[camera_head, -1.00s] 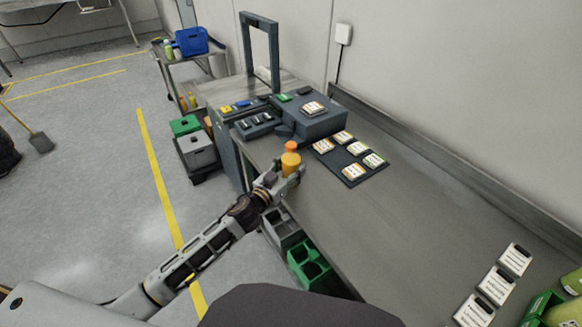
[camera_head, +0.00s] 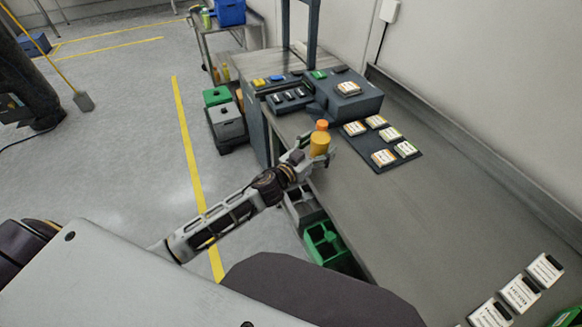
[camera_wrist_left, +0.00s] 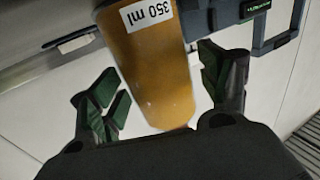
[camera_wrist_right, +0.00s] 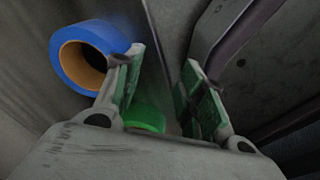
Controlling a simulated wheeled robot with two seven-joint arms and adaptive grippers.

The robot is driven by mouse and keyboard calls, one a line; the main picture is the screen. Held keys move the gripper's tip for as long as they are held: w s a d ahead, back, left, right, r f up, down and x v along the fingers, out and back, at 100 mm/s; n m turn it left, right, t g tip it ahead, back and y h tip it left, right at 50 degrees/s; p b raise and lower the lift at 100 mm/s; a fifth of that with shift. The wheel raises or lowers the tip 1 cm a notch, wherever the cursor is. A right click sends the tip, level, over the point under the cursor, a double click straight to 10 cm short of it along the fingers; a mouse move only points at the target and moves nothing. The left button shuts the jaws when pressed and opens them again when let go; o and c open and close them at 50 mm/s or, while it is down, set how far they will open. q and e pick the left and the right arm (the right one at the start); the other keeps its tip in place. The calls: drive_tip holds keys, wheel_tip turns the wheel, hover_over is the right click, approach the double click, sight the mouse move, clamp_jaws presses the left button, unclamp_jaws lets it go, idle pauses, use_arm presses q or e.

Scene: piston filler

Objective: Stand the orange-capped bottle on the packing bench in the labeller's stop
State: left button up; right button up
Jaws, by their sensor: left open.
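The orange-capped bottle (camera_head: 319,143) stands upright near the front edge of the bench, amber in body. In the left wrist view its body (camera_wrist_left: 150,70) carries a "350 ml" label. My left gripper (camera_head: 318,158) is at the bottle, partly hidden by it. Its fingers (camera_wrist_left: 165,90) are open, one on each side of the bottle, with gaps visible. A dark grey machine (camera_head: 352,100), perhaps the labeller, stands farther along the bench; I cannot make out its stop. My right gripper (camera_wrist_right: 158,85) is open and empty in its wrist view.
A dark mat (camera_head: 378,150) with several white cards lies behind the bottle. A button panel (camera_head: 284,92) sits by the machine. A blue tape roll (camera_wrist_right: 85,55) is near my right gripper. The bench middle is clear.

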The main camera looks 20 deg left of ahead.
sight(312, 150)
use_arm(q)
drive_tip(key=shift+v, duration=1)
drive_tip(key=shift+a+v, duration=0.25)
drive_tip(key=shift+v, duration=2.6)
drive_tip(key=shift+p+v, duration=0.3)
drive_tip(key=shift+v, duration=2.4)
drive_tip(key=shift+a, duration=0.1)
drive_tip(key=shift+o, duration=0.6)
drive_tip(key=shift+w, duration=0.15)
